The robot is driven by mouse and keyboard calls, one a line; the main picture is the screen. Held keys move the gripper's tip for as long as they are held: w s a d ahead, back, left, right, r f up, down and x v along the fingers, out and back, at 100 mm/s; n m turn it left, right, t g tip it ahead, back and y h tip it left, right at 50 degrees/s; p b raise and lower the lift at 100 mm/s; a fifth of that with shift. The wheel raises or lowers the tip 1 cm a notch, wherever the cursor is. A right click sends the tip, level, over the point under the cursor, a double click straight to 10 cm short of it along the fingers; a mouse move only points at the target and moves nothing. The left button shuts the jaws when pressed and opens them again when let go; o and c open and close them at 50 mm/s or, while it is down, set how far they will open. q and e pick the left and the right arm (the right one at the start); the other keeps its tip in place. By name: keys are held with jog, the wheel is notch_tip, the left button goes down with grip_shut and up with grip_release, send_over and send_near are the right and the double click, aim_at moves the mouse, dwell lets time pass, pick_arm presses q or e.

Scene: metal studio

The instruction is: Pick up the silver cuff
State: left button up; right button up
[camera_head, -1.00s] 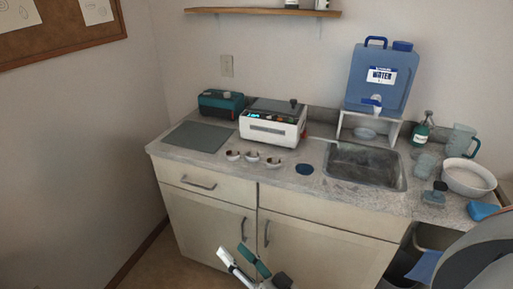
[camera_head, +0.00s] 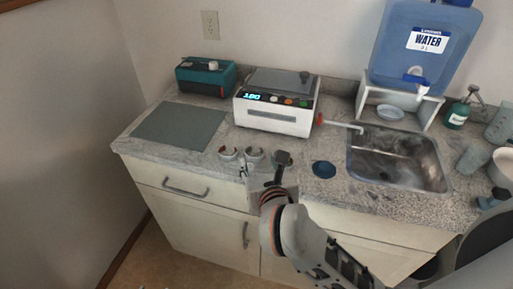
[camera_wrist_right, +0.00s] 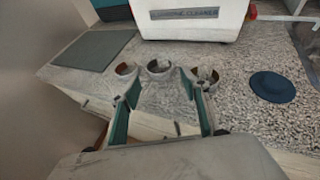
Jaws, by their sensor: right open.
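Three small open-ring cuffs stand in a row near the counter's front edge. In the wrist view the left cuff (camera_wrist_right: 125,70) looks brownish inside, the middle cuff (camera_wrist_right: 158,66) looks pale grey, and the right cuff (camera_wrist_right: 207,76) looks grey with darker parts. Which one is silver is hard to tell. In the head view the left cuff (camera_head: 228,153) and middle cuff (camera_head: 253,155) show; my gripper hides the right one. My right gripper (camera_head: 263,168) is open and empty, just in front of the cuffs. Its fingers (camera_wrist_right: 163,90) point toward the middle cuff. My left gripper is not in view.
Behind the cuffs stands a white ultrasonic cleaner (camera_head: 275,113). A grey mat (camera_head: 180,125) lies left and a dark blue disc (camera_head: 323,169) right, before the sink (camera_head: 395,158). A teal device (camera_head: 205,76) and a water container (camera_head: 420,45) stand at the back.

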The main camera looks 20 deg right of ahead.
aim_at(256, 160)
jog(key=shift+x, duration=3.55)
jog(key=c, duration=0.9)
